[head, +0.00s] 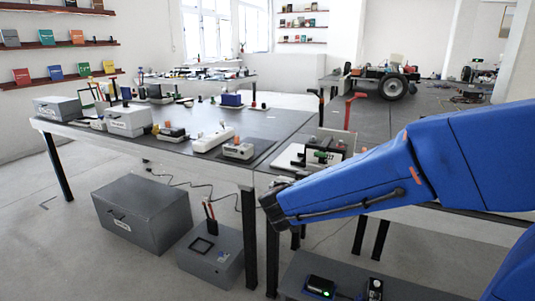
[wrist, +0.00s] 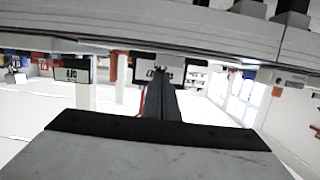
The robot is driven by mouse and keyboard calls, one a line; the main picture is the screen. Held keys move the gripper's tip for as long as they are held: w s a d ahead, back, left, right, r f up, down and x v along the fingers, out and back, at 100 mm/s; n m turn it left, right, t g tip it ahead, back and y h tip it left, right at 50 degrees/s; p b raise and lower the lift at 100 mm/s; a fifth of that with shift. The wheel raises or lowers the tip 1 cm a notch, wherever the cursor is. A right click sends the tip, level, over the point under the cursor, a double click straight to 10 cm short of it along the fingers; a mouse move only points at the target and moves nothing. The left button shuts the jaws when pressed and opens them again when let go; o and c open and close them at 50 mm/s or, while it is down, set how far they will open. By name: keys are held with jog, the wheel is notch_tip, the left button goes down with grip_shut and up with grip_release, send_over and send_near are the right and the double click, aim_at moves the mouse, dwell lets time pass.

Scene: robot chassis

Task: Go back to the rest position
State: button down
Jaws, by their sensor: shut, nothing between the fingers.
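My gripper (wrist: 160,78) shows in the middle of the wrist view as two dark fingers lying together, shut with nothing between them. The wrist view is upside down and shows the room, with a grey surface across its top. In the head view my blue arm reaches in from the right and ends in a dark tip in front of the table's near edge. The fingers cannot be made out there. The arm hides part of the table's right side.
The dark table (head: 275,122) holds a white box (head: 128,120), a power strip (head: 213,139) and several small devices. A grey chest (head: 143,213) and a grey box (head: 211,255) stand on the floor below. A low shelf (head: 400,291) is under my arm. The floor at left is clear.

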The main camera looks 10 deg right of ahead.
jog(key=s+d+f+n+g+y, duration=0.1)
jog(key=s+d+f+g, duration=0.25)
jog(key=s+d, duration=0.4)
jog(key=s+d+f+g, duration=0.2)
jog(key=s+d+g, duration=0.2)
jog(key=s, duration=0.7)
jog(key=s+a+f+n+y, duration=0.2)
jog(key=s+a+n+y, duration=0.4)
jog(key=s, duration=0.7)
jog(key=shift+a+f+y, duration=0.3)
jog(key=shift+a+y, duration=0.6)
jog(key=shift+a, duration=0.3)
jog(key=c, duration=2.5)
grip_release()
